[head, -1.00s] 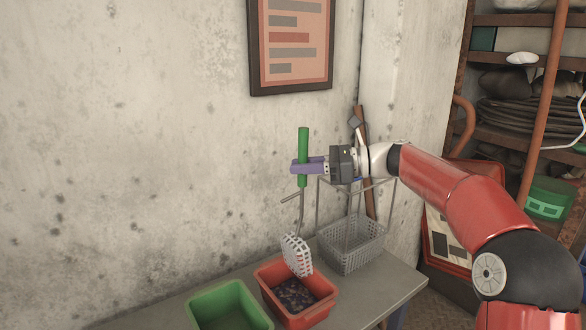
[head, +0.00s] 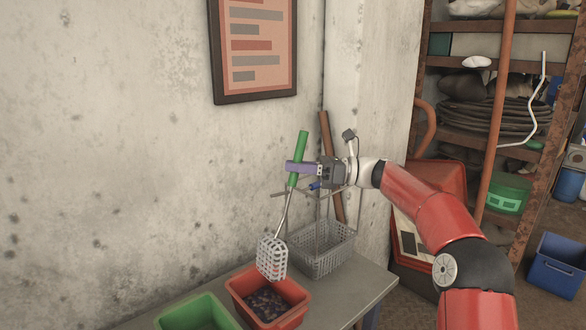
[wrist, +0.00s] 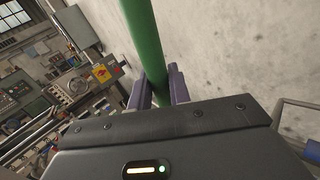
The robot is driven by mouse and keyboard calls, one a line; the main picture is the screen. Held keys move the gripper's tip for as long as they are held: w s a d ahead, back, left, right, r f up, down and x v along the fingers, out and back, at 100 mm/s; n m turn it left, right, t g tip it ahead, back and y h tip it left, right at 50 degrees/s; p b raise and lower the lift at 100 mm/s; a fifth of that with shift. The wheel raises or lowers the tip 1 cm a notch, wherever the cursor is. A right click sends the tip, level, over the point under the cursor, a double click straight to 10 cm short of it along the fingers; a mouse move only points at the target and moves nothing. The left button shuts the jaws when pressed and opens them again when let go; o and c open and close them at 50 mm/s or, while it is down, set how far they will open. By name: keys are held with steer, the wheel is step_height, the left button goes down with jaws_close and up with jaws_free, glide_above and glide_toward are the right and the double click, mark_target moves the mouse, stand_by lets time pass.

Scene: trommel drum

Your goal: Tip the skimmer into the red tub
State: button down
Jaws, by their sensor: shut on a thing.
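My gripper (head: 298,167) is shut on the green handle of the skimmer. The green handle (head: 302,146) leans, its top to the right. The grey-white slotted basket of the skimmer (head: 272,257) hangs below on a thin metal rod, over the back of the red tub (head: 242,303). I cannot tell what the basket holds. The red tub stands on the table with small dark, bluish and reddish pieces inside. In the wrist view the green handle (wrist: 143,35) runs between the purple fingers.
A green tub (head: 215,304) stands left of the red tub. A grey wire basket (head: 322,262) with an upright frame stands right behind it on the grey table (head: 358,284). The concrete wall is close behind. A rusty shelf stands at right.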

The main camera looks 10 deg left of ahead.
steer(key=shift+d, duration=0.1)
stand_by(0.3)
steer(key=shift+m+y, duration=0.6)
steer(key=shift+y, duration=0.1)
steer(key=shift+w+d+f, duration=0.45)
steer(key=shift+w+d, duration=0.15)
steer(key=shift+w, duration=0.15)
steer(key=shift+w+d+f, duration=0.45)
steer(key=shift+w+d, duration=0.15)
steer(key=shift+w, duration=0.1)
